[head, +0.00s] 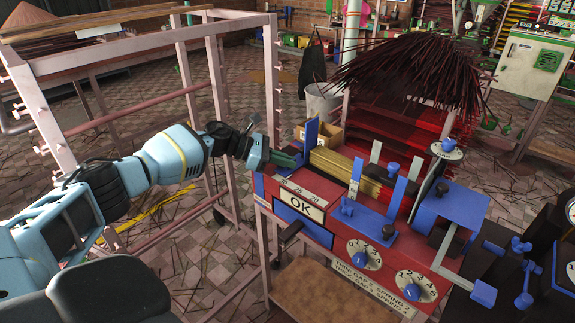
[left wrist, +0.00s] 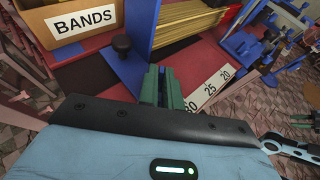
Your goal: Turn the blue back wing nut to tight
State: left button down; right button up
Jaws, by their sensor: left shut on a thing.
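My left gripper (head: 287,158) reaches in from the left to the far left end of the red extruder bench (head: 288,205). Its green fingers (left wrist: 161,88) are closed at the lower edge of a blue upright plate (head: 310,134); the part between them is mostly hidden. The same plate, with a black knob on it, shows in the left wrist view (left wrist: 130,68). Another blue knob (head: 393,167) is farther back. I cannot tell which is the back wing nut.
A box labelled BANDS (left wrist: 85,22) stands beside the blue plate. A pink metal rack (head: 190,90) is close to my left arm. Dark sticks (head: 415,70) fan out behind the bench.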

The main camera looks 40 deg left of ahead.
dwell(0.3)
pick_arm(q)
jog(key=c, duration=1.6)
grip_release()
jog(key=shift+d, duration=0.1)
jog(key=shift+v, duration=3.95)
jog(key=shift+o, duration=0.5)
